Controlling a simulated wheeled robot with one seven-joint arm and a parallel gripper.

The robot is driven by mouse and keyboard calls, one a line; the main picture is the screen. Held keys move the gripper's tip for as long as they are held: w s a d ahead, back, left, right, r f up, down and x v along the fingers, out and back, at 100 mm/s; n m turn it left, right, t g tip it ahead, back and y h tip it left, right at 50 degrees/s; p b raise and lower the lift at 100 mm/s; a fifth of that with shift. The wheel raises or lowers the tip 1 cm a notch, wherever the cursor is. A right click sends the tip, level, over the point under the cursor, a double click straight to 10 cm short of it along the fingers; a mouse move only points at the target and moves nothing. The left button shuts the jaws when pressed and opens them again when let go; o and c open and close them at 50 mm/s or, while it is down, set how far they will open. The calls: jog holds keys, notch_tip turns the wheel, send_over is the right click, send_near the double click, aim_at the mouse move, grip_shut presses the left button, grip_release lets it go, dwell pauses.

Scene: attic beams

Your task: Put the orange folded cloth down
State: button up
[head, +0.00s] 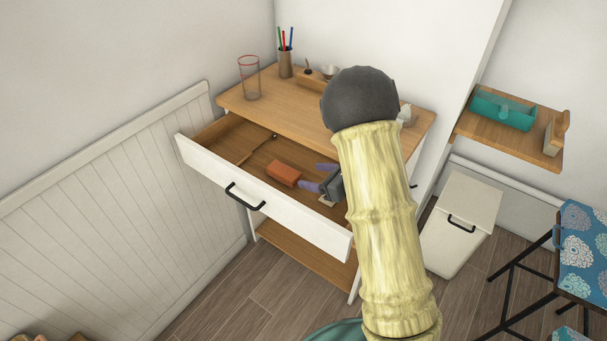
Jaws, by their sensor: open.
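The orange folded cloth (283,173) is a small block-like bundle in the pulled-out drawer (270,205) of the wooden-topped desk. It appears to lie on the drawer floor, near the middle of its length. My gripper (309,176) is over the drawer, just right of the cloth. Its two purple fingers are spread apart and point left towards the cloth. Nothing shows between them. A small gap seems to separate the fingers from the cloth. My arm hides the right end of the drawer and part of the desk top.
A clear red-rimmed glass (249,80) and a pencil cup (286,63) stand on the desk top (300,104). A wall shelf (510,140) at right holds a teal box (502,110). A white bin (463,220) and patterned stool (584,250) stand right. The drawer's left part is mostly clear.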

jog(key=shift+s+d+r, duration=0.2)
jog(key=shift+s+d, duration=0.15)
jog(key=shift+d, duration=0.1)
dwell(1.2)
